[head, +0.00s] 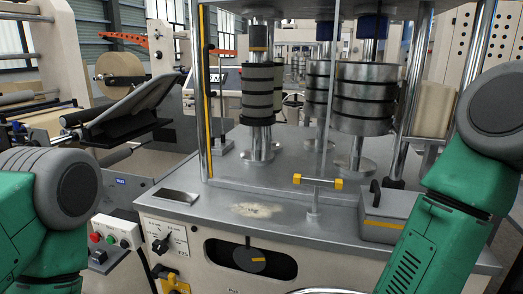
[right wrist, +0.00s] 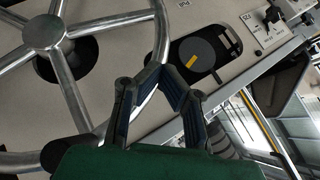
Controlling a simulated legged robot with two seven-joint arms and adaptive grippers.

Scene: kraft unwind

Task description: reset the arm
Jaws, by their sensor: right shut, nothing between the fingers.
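My right gripper (right wrist: 155,78) shows in the right wrist view, its dark fingers with blue pads closed toward each other and nothing held. It appears in front of the machine's pale front panel, beside the rim of a metal handwheel (right wrist: 43,32). I cannot tell whether it touches the rim. In the head view my green right arm (head: 440,225) comes in at the right and my green left arm (head: 45,215) at the left. Neither gripper shows there; my left gripper is out of view.
The machine's grey tabletop (head: 245,190) carries metal rollers (head: 362,98), upright posts and a grey box with a handle (head: 383,215) close to my right arm. A dark round knob (head: 249,259) sits in a front slot. A control box (head: 115,232) stands near my left arm.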

